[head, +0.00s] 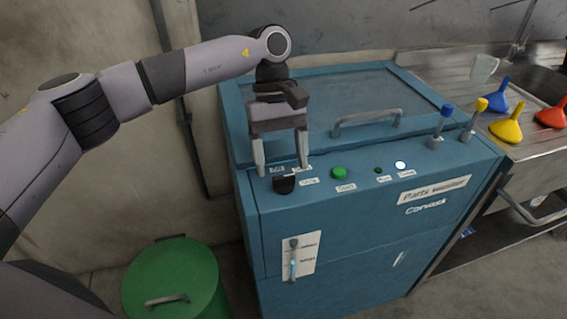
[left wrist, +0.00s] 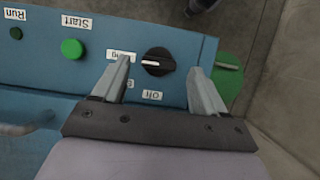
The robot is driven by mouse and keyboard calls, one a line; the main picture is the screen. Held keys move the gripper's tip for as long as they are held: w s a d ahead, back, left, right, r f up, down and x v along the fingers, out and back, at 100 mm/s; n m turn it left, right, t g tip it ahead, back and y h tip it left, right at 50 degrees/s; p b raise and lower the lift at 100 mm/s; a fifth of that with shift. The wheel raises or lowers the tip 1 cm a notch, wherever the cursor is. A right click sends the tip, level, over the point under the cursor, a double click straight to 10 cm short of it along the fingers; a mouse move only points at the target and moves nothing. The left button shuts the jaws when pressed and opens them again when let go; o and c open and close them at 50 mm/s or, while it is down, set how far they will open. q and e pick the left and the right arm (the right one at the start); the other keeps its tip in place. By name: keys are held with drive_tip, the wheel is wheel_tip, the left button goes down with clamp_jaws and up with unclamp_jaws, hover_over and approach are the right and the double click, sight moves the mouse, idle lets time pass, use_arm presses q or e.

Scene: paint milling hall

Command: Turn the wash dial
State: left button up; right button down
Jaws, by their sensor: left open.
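The wash dial (head: 284,184) is a black round knob with a pale pointer line, on the front top panel of the blue parts washer (head: 360,235). In the left wrist view the dial (left wrist: 158,62) lies between the two fingers, with small labels around it that are partly covered. My left gripper (head: 281,168) is open, fingers pointing down, one on each side of the dial. In the left wrist view the gripper (left wrist: 160,70) shows gaps between the dial and both fingers. My right gripper is not in view.
A green start button (head: 339,173) and small lamps sit right of the dial. The lid handle (head: 367,122) is behind. Two valves, blue (head: 445,112) and yellow (head: 480,106), stand at the right. A green bin (head: 170,278) stands at lower left. Funnels lie on the sink (head: 450,62).

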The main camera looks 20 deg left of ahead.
sight(284, 182)
use_arm(q)
drive_tip(key=shift+x, duration=1.25)
drive_tip(key=c, duration=1.1)
drive_tip(key=shift+o, duration=0.2)
